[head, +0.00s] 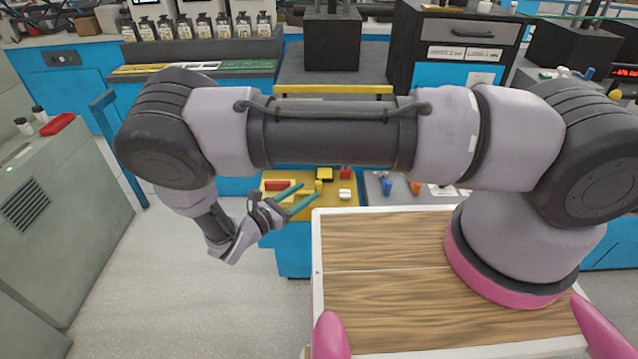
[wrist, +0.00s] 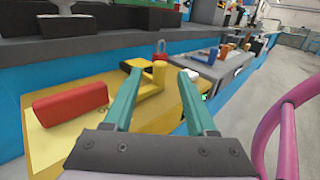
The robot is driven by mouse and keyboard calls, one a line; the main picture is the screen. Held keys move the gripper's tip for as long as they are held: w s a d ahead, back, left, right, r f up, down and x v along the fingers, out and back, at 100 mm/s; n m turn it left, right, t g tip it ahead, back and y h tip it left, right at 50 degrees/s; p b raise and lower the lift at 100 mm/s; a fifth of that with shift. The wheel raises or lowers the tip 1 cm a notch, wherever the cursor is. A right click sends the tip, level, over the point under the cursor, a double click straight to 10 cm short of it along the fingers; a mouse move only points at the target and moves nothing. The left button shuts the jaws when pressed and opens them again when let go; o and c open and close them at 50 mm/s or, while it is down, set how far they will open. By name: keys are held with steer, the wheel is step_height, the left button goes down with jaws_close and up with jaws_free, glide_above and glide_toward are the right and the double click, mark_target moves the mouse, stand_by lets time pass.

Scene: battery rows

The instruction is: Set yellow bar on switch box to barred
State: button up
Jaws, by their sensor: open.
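My gripper (head: 309,191) is open, with two teal fingers over the box. In the wrist view the yellow piece appears between the fingertips (wrist: 159,72); I cannot tell if they touch it. The lower part of the box is hidden by my gripper body.
A red padlock (wrist: 160,49) is behind the yellow piece. A grey surface (wrist: 228,72) with blue and orange items adjoins on the right. A grey cabinet (head: 60,190) stands at the left. The floor (head: 170,290) between is clear.

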mark_target(318, 183)
steer(key=x, duration=0.6)
jaws_close()
stand_by(1.3)
